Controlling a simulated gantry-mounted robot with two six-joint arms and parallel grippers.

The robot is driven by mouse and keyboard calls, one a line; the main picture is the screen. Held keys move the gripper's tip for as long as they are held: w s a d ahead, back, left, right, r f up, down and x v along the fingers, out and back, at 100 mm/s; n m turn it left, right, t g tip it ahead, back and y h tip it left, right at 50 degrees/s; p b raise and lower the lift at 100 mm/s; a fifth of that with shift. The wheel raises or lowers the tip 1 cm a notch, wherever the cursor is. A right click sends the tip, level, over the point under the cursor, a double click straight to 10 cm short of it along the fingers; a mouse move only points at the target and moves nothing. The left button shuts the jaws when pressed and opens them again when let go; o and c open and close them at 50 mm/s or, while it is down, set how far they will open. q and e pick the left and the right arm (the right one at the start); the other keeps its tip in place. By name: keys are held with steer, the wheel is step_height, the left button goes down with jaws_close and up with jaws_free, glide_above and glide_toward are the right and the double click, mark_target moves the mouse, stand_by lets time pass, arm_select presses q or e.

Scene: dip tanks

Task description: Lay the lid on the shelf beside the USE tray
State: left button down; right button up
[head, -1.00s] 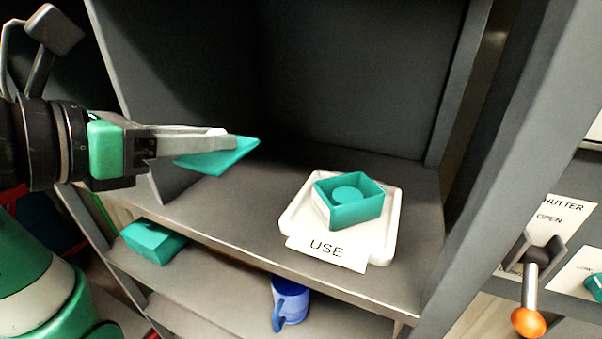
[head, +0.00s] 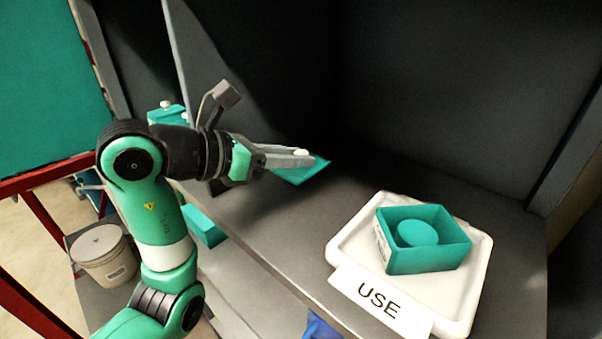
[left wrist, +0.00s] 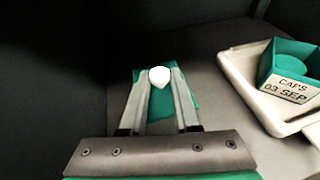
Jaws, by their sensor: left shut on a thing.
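The lid (head: 310,172) is a flat teal plate with a white knob, left of the USE tray on the picture. My left gripper (head: 300,157) is shut on the knob (left wrist: 159,76), and the lid (left wrist: 188,99) shows under the fingers in the left wrist view. I cannot tell whether the lid touches the shelf (head: 300,225) or hangs just above it. The white USE tray (head: 345,245) holds an open teal box (head: 425,262) with a round teal thing inside. The box's label reads CAPS 03 SEP in the left wrist view. My right gripper is not in view.
Dark walls stand behind and left of the shelf. Bare shelf lies between lid and tray. A white bucket (head: 105,255) stands at left.

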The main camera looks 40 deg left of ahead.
mark_target(295, 188)
arm_select(q)
steer(key=f+b, duration=0.2)
steer(key=f, duration=0.1)
steer(key=f+b, duration=0.1)
steer(key=shift+w+a+f+b, duration=0.15)
steer(key=shift+w+a+b, duration=0.05)
steer(key=shift+w+b, duration=0.1)
steer(key=shift+r, duration=0.25)
steer(key=shift+f, duration=0.15)
steer(key=c, duration=0.6)
jaws_free()
steer(key=shift+c, duration=0.2)
